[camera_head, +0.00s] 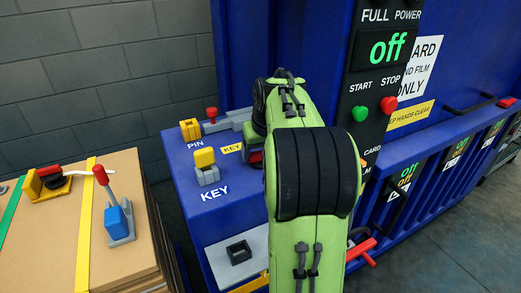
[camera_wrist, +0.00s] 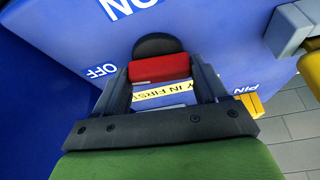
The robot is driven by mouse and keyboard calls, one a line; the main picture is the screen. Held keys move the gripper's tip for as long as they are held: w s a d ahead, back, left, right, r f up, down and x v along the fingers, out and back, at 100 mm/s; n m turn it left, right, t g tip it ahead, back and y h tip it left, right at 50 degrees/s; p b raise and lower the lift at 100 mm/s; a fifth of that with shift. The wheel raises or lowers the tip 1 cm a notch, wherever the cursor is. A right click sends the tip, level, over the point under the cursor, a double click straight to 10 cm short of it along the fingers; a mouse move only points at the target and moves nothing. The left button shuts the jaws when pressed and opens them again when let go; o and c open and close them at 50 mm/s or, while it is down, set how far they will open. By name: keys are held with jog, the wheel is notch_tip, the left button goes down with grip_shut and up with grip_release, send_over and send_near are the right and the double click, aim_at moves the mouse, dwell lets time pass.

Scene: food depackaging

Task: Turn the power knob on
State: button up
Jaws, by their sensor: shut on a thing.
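The power knob (camera_wrist: 157,44) has a dark round base and a red grip, and shows in the wrist view between an OFF label (camera_wrist: 101,71) and an ON label. My gripper (camera_wrist: 161,70) is shut on its red grip, one finger on each side. The panel display (camera_head: 391,49) reads "off" in green.
A strapped cardboard box (camera_head: 60,240) with tools stands at left. Green and red buttons (camera_head: 389,105) are on the upright panel.

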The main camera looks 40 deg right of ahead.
jog(key=m+g+h+p, duration=0.1)
jog(key=m, duration=0.3)
jog(key=shift+a+r+p, duration=0.1)
jog(key=shift+a+p, duration=0.05)
jog(key=shift+p, duration=0.15)
jog(key=m+g+h+p, duration=0.1)
jog(key=m+p, duration=0.1)
jog(key=m, duration=0.2)
jog(key=shift+w, duration=0.1)
jog(key=m+g+p, duration=0.2)
jog(key=m, duration=0.2)
jog(key=shift+w+m+p, duration=0.1)
jog(key=shift+m+p, duration=0.2)
jog(key=shift+p, duration=0.1)
jog(key=shift+m+g+p, duration=0.7)
jog(key=shift+m+p, duration=0.3)
jog(key=shift+m, duration=0.8)
jog(key=o, duration=1.1)
jog(key=shift+c, duration=0.2)
